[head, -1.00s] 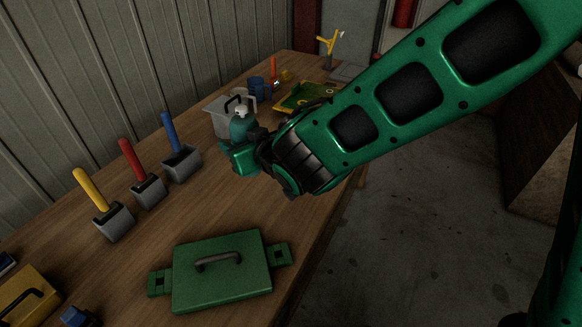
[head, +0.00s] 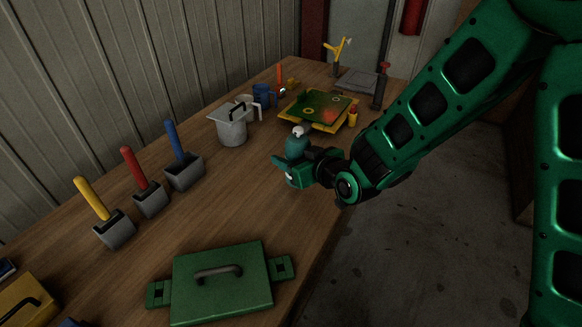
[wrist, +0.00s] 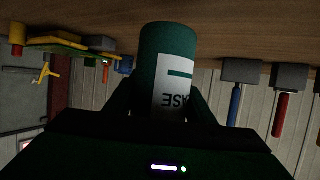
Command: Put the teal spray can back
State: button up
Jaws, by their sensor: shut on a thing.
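The teal spray can (head: 297,146) is upright in my gripper (head: 294,170), its white cap showing at the top in the head view. My gripper is shut around the can's body over the right part of the bench. In the wrist view the can (wrist: 165,60) fills the middle, with a white label carrying dark letters and a teal band. That view is upside down. The fingers (wrist: 160,105) are dark and lie on both sides of the can. I cannot tell whether the can's base touches the bench.
The wooden bench (head: 235,192) has clear room left of the can. A grey pot (head: 232,130) stands behind it, near a green-and-yellow tray (head: 318,107). Grey holders with yellow, red and blue handles (head: 174,140) line the left. A green lidded case (head: 222,285) lies in front.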

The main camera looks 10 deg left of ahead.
jog(key=shift+f, duration=1.95)
jog(key=shift+c, duration=0.2)
jog(key=shift+f, duration=0.1)
jog(key=o, duration=1.4)
jog(key=shift+o, duration=0.2)
